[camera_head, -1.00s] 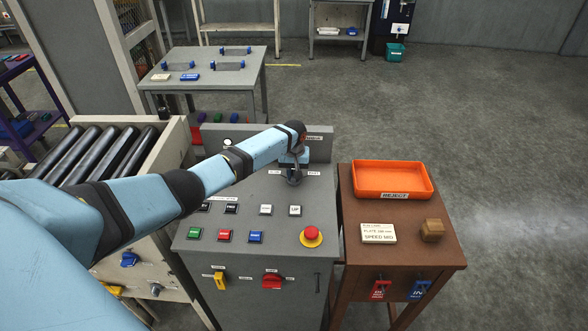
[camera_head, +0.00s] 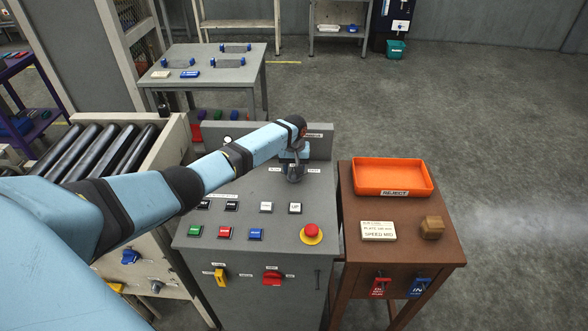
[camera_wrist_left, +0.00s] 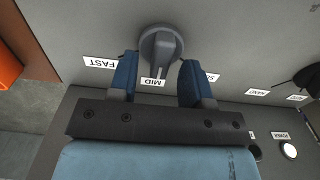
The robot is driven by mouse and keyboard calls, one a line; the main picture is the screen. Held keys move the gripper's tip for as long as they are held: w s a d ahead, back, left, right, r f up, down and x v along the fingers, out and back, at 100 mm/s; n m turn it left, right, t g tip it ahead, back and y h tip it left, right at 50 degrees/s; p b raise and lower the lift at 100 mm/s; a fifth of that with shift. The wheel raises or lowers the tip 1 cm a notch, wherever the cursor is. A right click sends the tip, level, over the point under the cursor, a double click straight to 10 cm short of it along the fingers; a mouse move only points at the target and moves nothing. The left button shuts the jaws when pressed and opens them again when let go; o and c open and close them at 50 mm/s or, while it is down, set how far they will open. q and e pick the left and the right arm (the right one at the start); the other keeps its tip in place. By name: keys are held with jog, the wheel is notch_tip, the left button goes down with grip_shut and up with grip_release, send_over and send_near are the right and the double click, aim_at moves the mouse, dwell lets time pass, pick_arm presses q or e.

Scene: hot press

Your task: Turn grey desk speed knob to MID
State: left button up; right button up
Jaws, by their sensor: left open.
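The grey speed knob (camera_wrist_left: 160,48) is on the sloped grey desk (camera_head: 275,205). In the left wrist view its raised grip ridge points at the MID label (camera_wrist_left: 153,82). The FAST label (camera_wrist_left: 100,63) is to the left of it, and the label on the other side is mostly hidden by a finger. My left gripper (camera_head: 293,164) is open at the knob. Its two blue fingers show on either side of the knob's lower edge in the left wrist view, with gaps to the ridge. In the head view the gripper partly covers the knob. My right gripper is not in view.
The desk also carries several push buttons, a red emergency stop (camera_head: 312,233) and front switches. A brown stand (camera_head: 440,253) with an orange reject tray (camera_head: 393,176) and an order card reading SPEED MID (camera_head: 379,231) is to the right. A roller conveyor (camera_head: 105,150) is on the left.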

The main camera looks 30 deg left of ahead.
pick_arm(q)
notch_tip(320, 180, up, 13)
jog(key=shift+b, duration=0.45)
jog(key=shift+s, duration=0.1)
